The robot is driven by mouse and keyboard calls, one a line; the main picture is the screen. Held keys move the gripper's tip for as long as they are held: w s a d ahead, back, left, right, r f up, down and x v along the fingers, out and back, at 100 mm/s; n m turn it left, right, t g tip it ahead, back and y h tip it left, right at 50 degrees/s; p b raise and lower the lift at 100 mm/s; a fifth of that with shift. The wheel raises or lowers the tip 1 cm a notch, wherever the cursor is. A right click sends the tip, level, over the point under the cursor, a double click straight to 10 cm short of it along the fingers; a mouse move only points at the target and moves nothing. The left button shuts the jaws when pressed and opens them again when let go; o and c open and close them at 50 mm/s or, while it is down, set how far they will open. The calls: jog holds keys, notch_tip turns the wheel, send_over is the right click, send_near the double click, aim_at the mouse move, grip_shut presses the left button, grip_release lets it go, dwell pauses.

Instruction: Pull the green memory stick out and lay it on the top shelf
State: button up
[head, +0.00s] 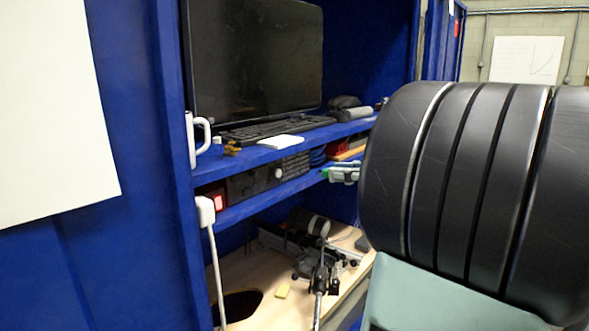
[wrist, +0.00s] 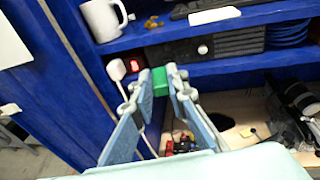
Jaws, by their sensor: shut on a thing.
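The green memory stick (wrist: 160,83) is pinched between the two fingertips of my gripper (wrist: 160,86) in the wrist view. In the head view its green end (head: 325,171) shows at the tip of my gripper (head: 343,174), just in front of the shelves. No socket around the stick is visible. The top shelf (head: 235,158) is blue and carries a monitor and keyboard. In the wrist view its front edge (wrist: 165,39) runs above and beyond my fingertips. The stick appears lower than that edge.
A white mug (wrist: 103,18), a keyboard (head: 270,128) and a white pad (head: 281,142) stand on the top shelf. A black unit (head: 262,178) sits on the shelf below. A white plug with a cord (head: 205,210) hangs at the left post. Bare shelf shows near the front edge.

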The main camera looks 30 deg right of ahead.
jog(key=shift+s+d, duration=0.3)
jog(key=shift+s, duration=0.25)
jog(key=shift+s, duration=0.1)
